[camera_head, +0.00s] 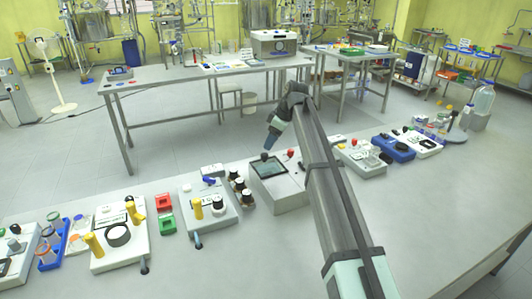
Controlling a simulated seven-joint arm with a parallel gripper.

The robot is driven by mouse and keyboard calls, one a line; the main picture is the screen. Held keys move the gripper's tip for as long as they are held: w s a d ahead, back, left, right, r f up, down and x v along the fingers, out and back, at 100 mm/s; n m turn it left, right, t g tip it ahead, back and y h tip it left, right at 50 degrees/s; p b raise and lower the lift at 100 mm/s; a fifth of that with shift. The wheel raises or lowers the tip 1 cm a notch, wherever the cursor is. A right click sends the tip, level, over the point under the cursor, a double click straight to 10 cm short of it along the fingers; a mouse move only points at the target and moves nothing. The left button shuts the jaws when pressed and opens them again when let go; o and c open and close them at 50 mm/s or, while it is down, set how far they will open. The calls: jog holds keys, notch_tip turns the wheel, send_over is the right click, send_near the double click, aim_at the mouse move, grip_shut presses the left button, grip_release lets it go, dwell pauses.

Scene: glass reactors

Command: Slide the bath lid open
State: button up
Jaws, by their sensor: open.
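The bath appears to be the light grey box (289,200) on the front table, right of the centre. A flat dark-framed panel, which looks like its lid (272,172), covers much of the top. A small dark knob (264,156) stands at the panel's far left part. My gripper (267,149) points down just above this knob, its jaws open. At this size I cannot tell whether the fingers are around the knob or only above it. My arm comes from the lower right and hides the bath's right side.
Left of the bath are small dark bottles (239,187) and a white stirrer-like device (208,208). Red-topped items (290,154) stand close at the bath's far right. More devices, including a blue one (394,148), are beyond my arm. The table's right part (440,205) is clear.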

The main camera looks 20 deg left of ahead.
aim_at(265, 154)
jog(key=x, duration=0.6)
jog(key=shift+a+f, duration=0.15)
jog(key=shift+f, duration=0.05)
jog(key=shift+c, duration=0.5)
grip_shut()
